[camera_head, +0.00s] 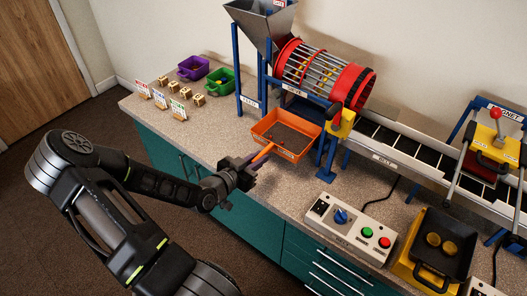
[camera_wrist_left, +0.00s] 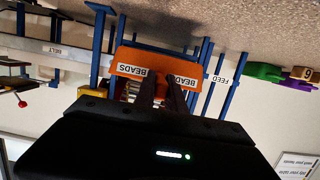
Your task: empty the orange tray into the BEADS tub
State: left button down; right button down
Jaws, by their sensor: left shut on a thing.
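The orange tray (camera_head: 278,147) sits on the counter below the barred drum, with its handle pointing toward me. Small dark bits show on its floor. My left gripper (camera_head: 250,164) is shut on the tray's handle (camera_head: 264,152). In the left wrist view the tray's orange front (camera_wrist_left: 158,57) carries BEADS labels, and the gripper's fingers (camera_wrist_left: 162,88) reach to it. A purple tub (camera_head: 193,68) and a green tub (camera_head: 220,81) stand at the back left. I cannot read which tub is BEADS. My right gripper is not in view.
The barred drum (camera_head: 318,74) and grey hopper (camera_head: 262,22) stand behind the tray on blue posts. Cards (camera_head: 160,98) and numbered blocks (camera_head: 186,92) lie before the tubs. A control box (camera_head: 348,228) and black pan (camera_head: 441,247) are at right.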

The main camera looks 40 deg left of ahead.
pick_arm(q)
jog(key=f+p+v, duration=0.1)
jog(key=p+v, duration=0.1)
jog(key=v, duration=0.4)
jog(key=shift+s+f, duration=0.2)
jog(key=shift+s, duration=0.15)
jog(key=shift+r, duration=0.1)
notch_tip(320, 180, up, 6)
jog(key=p, duration=0.5)
jog(key=shift+p, duration=0.35)
jog(key=shift+w+d, duration=0.1)
jog(key=shift+d, duration=0.05)
